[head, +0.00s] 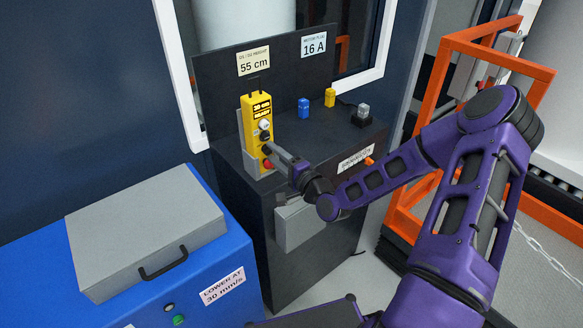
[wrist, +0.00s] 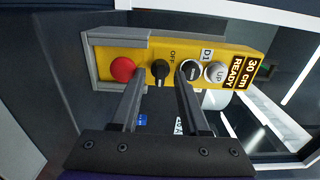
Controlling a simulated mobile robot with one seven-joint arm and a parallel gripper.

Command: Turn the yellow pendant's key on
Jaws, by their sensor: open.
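The yellow pendant (head: 257,104) stands upright in a grey holder on the dark cabinet. In the wrist view the pendant (wrist: 235,45) lies sideways. Its black key switch (wrist: 160,70), beside the word OFF, shows between my fingertips. My gripper (wrist: 160,82) is open, one finger on either side of the key; I cannot tell whether they touch it. In the head view my gripper (head: 271,150) reaches the pendant's lower front and partly hides it. A red button (wrist: 122,69) is on one side of the key; a black button (wrist: 191,70) and a white UP button (wrist: 216,71) are on the other.
The pendant display (wrist: 240,72) reads 30 cm READY. Signs read 55 cm (head: 253,62) and 16 A (head: 314,44). Blue (head: 304,108), yellow (head: 330,97) and grey (head: 363,111) pieces stand on the cabinet top. A blue bench (head: 190,275) bears a grey case (head: 145,225). An orange frame (head: 440,65) stands at right.

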